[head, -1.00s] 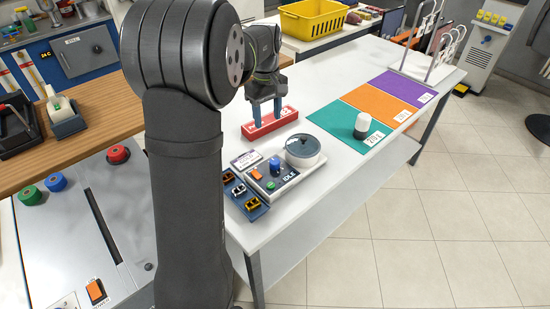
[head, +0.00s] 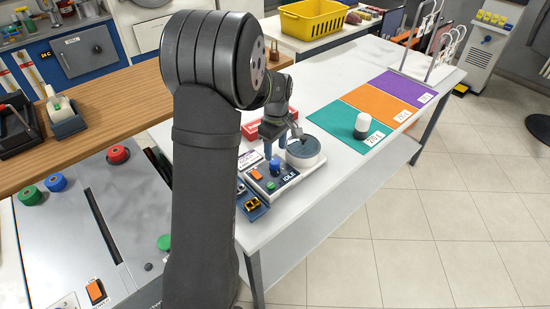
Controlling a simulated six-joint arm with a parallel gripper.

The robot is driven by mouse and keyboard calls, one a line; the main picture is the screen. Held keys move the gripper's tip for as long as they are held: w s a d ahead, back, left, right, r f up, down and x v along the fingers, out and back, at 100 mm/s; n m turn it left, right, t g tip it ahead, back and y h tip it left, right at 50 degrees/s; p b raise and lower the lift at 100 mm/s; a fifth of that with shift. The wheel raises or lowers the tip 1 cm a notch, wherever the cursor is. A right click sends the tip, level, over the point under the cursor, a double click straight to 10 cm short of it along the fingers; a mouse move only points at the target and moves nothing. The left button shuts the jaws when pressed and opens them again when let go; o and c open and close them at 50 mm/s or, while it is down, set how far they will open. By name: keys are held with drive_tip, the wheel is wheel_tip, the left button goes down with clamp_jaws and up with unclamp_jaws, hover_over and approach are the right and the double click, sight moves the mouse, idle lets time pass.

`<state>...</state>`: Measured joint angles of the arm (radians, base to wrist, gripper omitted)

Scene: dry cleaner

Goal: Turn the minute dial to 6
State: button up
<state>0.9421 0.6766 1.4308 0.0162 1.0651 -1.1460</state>
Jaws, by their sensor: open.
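The small machine (head: 291,180) on the white table has a blue dial (head: 274,169) on its panel, with an orange switch (head: 256,174), a green button (head: 270,185) and a display reading IDLE. The blue dial looks like the minute dial; its marks and setting are too small to read. My gripper (head: 281,147) points down just above and behind the dial in the picture, beside the machine's round lidded pot (head: 303,152). Its jaws are open and appear empty. I cannot tell whether a finger touches the dial.
A red box (head: 258,125) lies behind the gripper. A blue tray (head: 250,204) with small clips sits left of the machine. A white-topped container (head: 361,126) stands on the green mat (head: 330,119), right of the pot. Bare table lies in front of this mat.

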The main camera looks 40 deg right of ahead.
sight(275, 161)
wheel_tip(275, 161, down, 5)
drive_tip(key=shift+a+r, duration=0.1)
idle(0.3)
drive_tip(key=c, duration=1)
